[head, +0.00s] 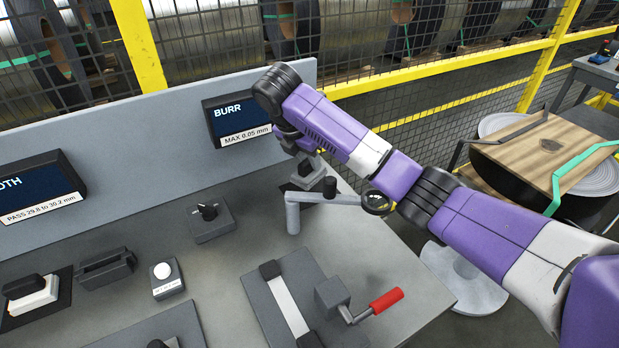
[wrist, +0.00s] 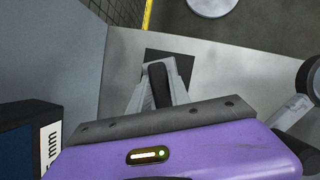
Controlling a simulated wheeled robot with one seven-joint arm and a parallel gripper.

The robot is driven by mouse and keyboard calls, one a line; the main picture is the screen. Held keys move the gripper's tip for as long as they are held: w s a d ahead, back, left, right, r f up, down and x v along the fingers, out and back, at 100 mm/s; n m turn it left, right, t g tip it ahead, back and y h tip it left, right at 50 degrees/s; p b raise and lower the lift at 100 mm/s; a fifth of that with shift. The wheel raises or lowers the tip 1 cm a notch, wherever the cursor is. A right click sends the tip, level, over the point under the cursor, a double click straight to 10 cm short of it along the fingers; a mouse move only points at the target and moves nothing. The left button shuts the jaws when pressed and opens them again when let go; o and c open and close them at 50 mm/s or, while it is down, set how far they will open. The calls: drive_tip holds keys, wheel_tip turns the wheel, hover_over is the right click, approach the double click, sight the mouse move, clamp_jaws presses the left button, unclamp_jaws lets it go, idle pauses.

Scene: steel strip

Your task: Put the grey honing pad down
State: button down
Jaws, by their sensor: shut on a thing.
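My gripper (wrist: 160,88) is shut on the grey honing pad (wrist: 159,84). Its dark grip shows between the grey fingers in the wrist view; the rest of the pad is mostly hidden. Pad and fingers are over a dark square mat (wrist: 182,58) at the bench's back edge. I cannot tell whether the pad touches the mat. In the head view my gripper (head: 310,172) points down behind the magnifier arm, in front of the BURR display, with the mat (head: 290,187) partly showing.
A magnifier on a post (head: 293,214) stands close in front of my gripper. The BURR display (head: 238,120) is to its left. A knob box (head: 212,222), a clamp with a red handle (head: 386,301) and a white block (head: 34,296) are on the bench. Bare bench lies right of the magnifier.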

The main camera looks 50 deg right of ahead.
sight(310, 173)
drive_tip(key=shift+f, duration=2.2)
drive_tip(key=c, duration=1.2)
unclamp_jaws()
drive_tip(key=shift+a+r, duration=0.2)
drive_tip(key=shift+r, duration=0.3)
drive_tip(key=p+v, duration=0.5)
drive_tip(key=v, duration=0.5)
drive_tip(key=shift+d, duration=0.15)
drive_tip(key=shift+s+a+r, duration=0.1)
drive_tip(key=shift+a+r, duration=0.25)
drive_tip(key=shift+r, duration=0.1)
